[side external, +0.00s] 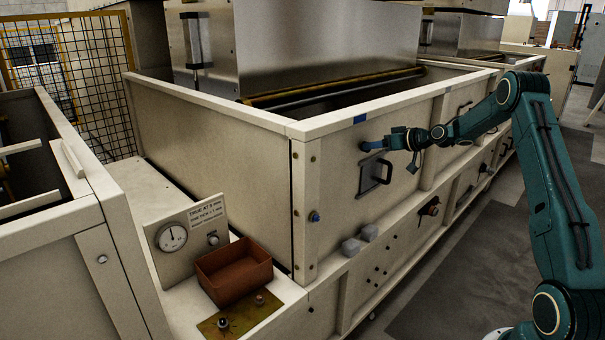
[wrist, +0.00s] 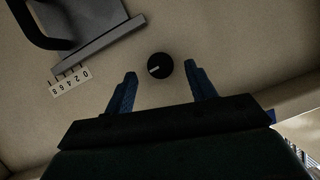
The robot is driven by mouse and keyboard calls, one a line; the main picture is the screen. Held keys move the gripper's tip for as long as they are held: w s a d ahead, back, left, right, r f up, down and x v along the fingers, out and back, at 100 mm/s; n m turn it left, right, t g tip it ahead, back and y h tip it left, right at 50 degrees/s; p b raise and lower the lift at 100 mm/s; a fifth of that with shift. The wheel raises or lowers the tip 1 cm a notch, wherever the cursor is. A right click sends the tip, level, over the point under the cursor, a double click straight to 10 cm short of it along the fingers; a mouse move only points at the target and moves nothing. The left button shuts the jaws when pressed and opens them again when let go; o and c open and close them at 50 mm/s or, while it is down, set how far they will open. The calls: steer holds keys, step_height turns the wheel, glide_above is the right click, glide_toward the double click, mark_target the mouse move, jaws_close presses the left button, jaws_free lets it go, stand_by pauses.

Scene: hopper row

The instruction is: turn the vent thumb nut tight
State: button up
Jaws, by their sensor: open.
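A round black knob with a white pointer line (wrist: 159,66) is on the cream panel in the wrist view; it looks like the vent thumb nut. My gripper (side external: 374,146) is at the upper part of the hopper's front panel in the side view, where it hides the knob. In the wrist view its two blue fingers are spread wide, one to each side of the knob. There is a clear gap on both sides, and nothing is between the fingers but the view of the knob. How far the fingertips are from the panel I cannot tell.
A grey plate with a dark handle (side external: 376,176) is just below my gripper. A white number scale (wrist: 70,82) is beside the plate. A brown open tray (side external: 234,272) and a dial gauge (side external: 172,237) stand on the ledge at lower left.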

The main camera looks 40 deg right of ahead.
steer(key=a+v, duration=0.1)
steer(key=v, duration=1)
steer(key=s+a+r+n+g, duration=0.1)
steer(key=a+r, duration=0.1)
steer(key=a, duration=0.6)
steer(key=s+a+r+g, duration=0.2)
steer(key=a, duration=0.5)
steer(key=s+a+r+n+g, duration=0.1)
steer(key=a+r+g, duration=0.1)
steer(key=a, duration=0.6)
steer(key=shift+s+a+r+n+y, duration=0.3)
steer(key=shift+a+r, duration=0.05)
steer(key=shift+r, duration=0.25)
steer(key=w+d+f+m+t, duration=0.2)
steer(key=d+f, duration=0.1)
steer(key=d, duration=0.9)
steer(key=w+d+f+m+t, duration=0.1)
steer(key=w+d+f+t, duration=0.1)
steer(key=d, duration=1.1)
step_height(320, 180, down, 2)
steer(key=shift+w+d+f+m+t, duration=0.2)
steer(key=shift+d+m+t, duration=0.1)
steer(key=shift+m+t, duration=0.15)
steer(key=shift+w, duration=0.15)
